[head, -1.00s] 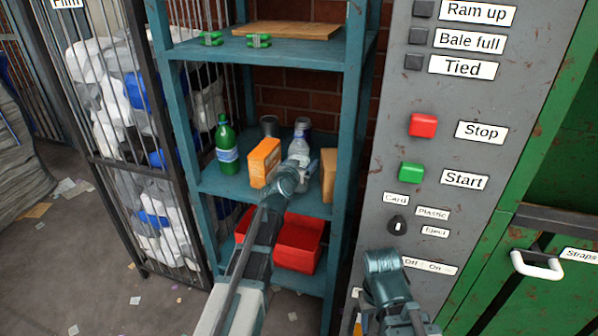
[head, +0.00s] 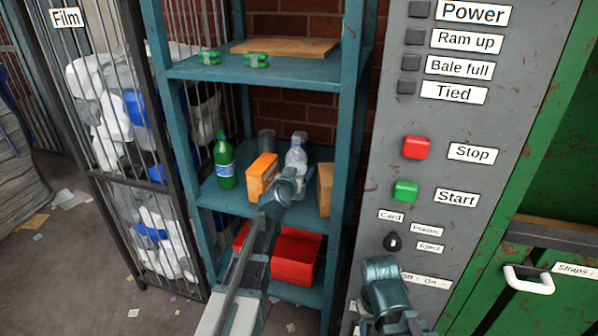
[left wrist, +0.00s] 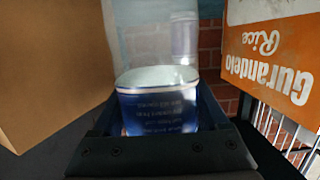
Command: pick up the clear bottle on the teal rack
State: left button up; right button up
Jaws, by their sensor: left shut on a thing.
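The clear bottle (head: 296,157) stands upright on the middle shelf of the teal rack (head: 341,130), between an orange box and a brown box. My left gripper (head: 285,183) reaches in from the front at the bottle and hides its lower part. In the left wrist view its jaws are shut on the bottle, whose blue printed label (left wrist: 158,112) shows between the fingers. No gap under the bottle can be made out. My right gripper (head: 380,268) is in front of the grey panel, and its fingers are not clear.
The orange rice box (head: 262,176) is close left of the bottle, the brown box (head: 325,188) close right. A green bottle (head: 224,163) stands farther left, a grey cup (head: 266,141) behind. A red bin (head: 296,258) is below. The control panel (head: 383,200) borders the rack's right side.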

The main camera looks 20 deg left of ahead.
notch_tip(320, 180, up, 7)
jog(key=p, duration=0.6)
jog(key=shift+r, duration=0.2)
jog(key=shift+r, duration=0.1)
